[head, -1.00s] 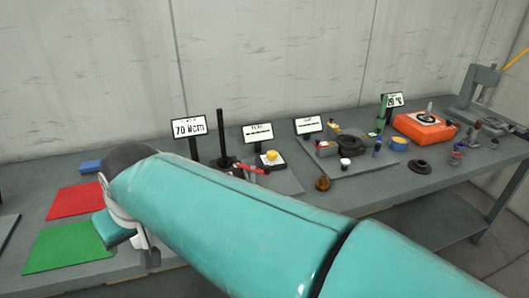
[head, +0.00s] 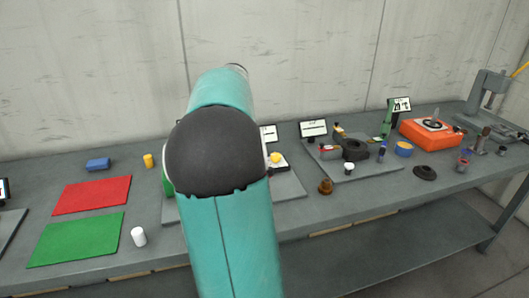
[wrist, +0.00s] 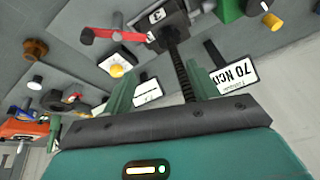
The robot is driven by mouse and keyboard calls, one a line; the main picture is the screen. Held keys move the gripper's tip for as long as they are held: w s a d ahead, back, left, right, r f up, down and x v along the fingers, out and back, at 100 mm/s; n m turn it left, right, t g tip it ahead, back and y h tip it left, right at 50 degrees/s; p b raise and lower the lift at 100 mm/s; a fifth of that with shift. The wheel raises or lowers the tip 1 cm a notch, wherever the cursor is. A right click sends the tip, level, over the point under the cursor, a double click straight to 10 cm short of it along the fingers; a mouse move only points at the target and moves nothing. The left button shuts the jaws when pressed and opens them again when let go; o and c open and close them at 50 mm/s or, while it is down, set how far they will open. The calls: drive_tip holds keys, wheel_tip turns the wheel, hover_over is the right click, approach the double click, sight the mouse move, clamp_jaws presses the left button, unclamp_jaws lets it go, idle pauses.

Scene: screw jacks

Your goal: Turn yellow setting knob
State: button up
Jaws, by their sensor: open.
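The yellow setting knob (head: 275,158) sits on a small white plate on the bench, just right of my arm in the head view. In the wrist view the knob (wrist: 116,71) shows at left of centre, close beside the tip of the left finger in the picture. My gripper (wrist: 160,78) is open, with its two green fingers apart and nothing held between them. It is apart from the bench, and a dark threaded post (wrist: 182,70) shows beyond the gap. In the head view my own arm hides the gripper.
A red-handled lever (wrist: 110,34) on a dark screw jack (wrist: 165,22) stands near the knob. A separate yellow cylinder (head: 148,160) and a white cylinder (head: 138,236) stand left of my arm.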

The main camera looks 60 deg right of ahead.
sight(276, 155)
drive_tip(key=s+d+f+m+g+h, duration=0.1)
drive_tip(key=s+d+f, duration=0.15)
drive_tip(key=d, duration=0.45)
drive_tip(key=s+d+f+m+g, duration=0.1)
drive_tip(key=s+d+f, duration=0.1)
drive_tip(key=s+d, duration=0.35)
drive_tip(key=x, duration=0.4)
drive_tip(key=w+d+x, duration=0.1)
drive_tip(key=x, duration=0.9)
drive_tip(key=shift+w+d+r, duration=0.2)
drive_tip(key=shift+w+d, duration=0.1)
drive_tip(key=shift+d, duration=0.15)
drive_tip(key=c, duration=1)
drive_tip(key=shift+s+n+t+y, duration=0.15)
drive_tip(key=shift+n+t, duration=0.4)
drive_tip(key=shift+n, duration=0.75)
drive_tip(key=shift+n+t+y, duration=0.25)
drive_tip(key=shift+n+t, duration=0.3)
drive_tip(key=shift+n, duration=0.75)
